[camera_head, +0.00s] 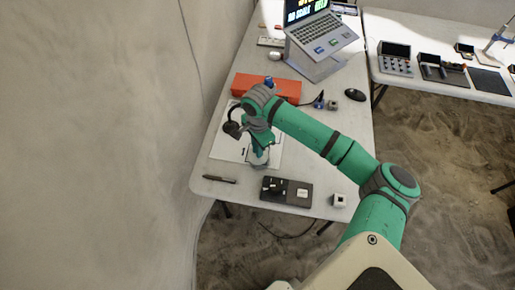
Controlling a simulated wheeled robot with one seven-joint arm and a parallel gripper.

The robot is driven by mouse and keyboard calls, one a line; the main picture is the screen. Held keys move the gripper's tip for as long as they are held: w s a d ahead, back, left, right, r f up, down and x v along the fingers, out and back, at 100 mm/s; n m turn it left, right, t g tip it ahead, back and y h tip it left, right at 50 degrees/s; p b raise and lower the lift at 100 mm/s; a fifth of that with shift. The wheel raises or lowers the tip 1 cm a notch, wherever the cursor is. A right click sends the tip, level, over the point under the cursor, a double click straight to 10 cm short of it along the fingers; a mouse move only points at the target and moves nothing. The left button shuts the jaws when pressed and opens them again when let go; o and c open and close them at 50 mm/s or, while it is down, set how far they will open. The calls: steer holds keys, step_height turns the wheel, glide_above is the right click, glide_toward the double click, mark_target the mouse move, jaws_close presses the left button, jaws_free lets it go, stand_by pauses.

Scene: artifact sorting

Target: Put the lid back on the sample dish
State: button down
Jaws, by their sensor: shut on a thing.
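My gripper (259,149) points down over the white sheet at the near left part of the table. It is shut on what looks like the lid, which is mostly hidden by the fingers. A small pale, glassy round thing (259,162), which looks like the sample dish, shows right below the fingertips. I cannot tell at this size whether lid and dish touch.
The white sheet (226,150) marked "1" lies on the white table (345,140). A black tray (286,191), a pen (219,179) and a small white cube (339,200) lie nearer. Behind are an orange box (250,88), a mouse (355,95) and a laptop (322,37).

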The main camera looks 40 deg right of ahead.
steer(key=shift+s+a+r, duration=0.2)
steer(key=shift+s+r, duration=0.05)
steer(key=shift+s, duration=0.45)
stand_by(0.3)
steer(key=shift+f, duration=0.25)
stand_by(1.0)
stand_by(0.3)
steer(key=c, duration=1.3)
jaws_free()
steer(key=shift+o, duration=0.2)
steer(key=shift+r, duration=0.1)
steer(key=shift+r, duration=0.55)
steer(key=shift+s+d+r, duration=0.1)
steer(key=shift+r, duration=2.8)
